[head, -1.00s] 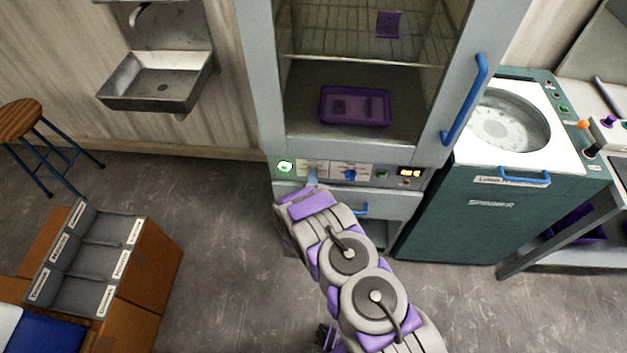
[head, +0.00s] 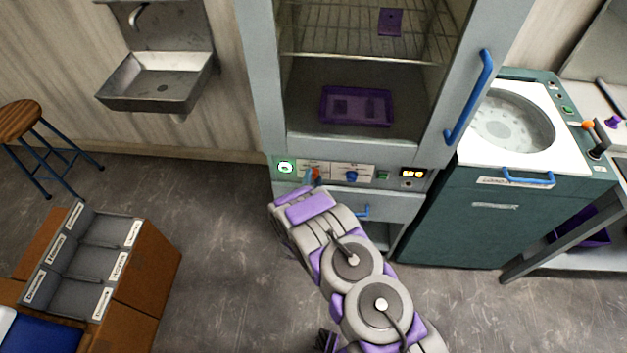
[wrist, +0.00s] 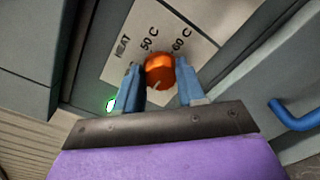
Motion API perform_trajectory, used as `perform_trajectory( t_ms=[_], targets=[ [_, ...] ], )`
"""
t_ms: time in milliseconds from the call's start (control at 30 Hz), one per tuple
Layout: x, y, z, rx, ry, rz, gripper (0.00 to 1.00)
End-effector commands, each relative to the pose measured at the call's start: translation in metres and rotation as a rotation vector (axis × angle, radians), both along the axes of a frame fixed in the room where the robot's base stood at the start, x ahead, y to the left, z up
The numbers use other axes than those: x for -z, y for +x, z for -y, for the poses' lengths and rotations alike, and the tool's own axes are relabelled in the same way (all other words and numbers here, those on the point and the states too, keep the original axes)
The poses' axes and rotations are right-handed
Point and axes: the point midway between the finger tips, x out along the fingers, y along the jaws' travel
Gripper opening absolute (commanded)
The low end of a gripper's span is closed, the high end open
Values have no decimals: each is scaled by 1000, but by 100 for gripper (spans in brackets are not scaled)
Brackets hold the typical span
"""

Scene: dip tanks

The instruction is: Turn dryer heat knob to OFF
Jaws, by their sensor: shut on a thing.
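The dryer (head: 256,90) is a tall grey cabinet with a glass front and a control strip below it. The orange heat knob (wrist: 160,70) sits on a white plate marked HEAT, 50 C and 60 C in the wrist view. My gripper (wrist: 162,84) has its two blue fingers shut on this knob, one on each side. No OFF mark is readable; part of the plate is hidden behind the fingers. In the head view the knob (head: 316,173) shows as a small orange spot at my gripper's tip (head: 310,178).
A blue knob (head: 351,177) sits right of the heat knob, then an orange display (head: 413,173). A lit green button (head: 286,168) is on the left. A blue drawer handle (head: 362,211) is below. The spinner (head: 470,225) stands at right.

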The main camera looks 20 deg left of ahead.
Motion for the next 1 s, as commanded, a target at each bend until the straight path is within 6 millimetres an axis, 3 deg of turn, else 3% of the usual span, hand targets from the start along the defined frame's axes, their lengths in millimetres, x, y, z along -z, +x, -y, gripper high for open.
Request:
perform_trajectory(
  t_ms=[567,600,833,1000],
  targets=[
    [5,-3,-2,-8,-34,-4,9],
    [5,-3,-2,-7,-35,-4,43],
    [2,-2,0,-4,-30,1,65],
    [0,-2,2,-2,-28,3,65]
  ],
)
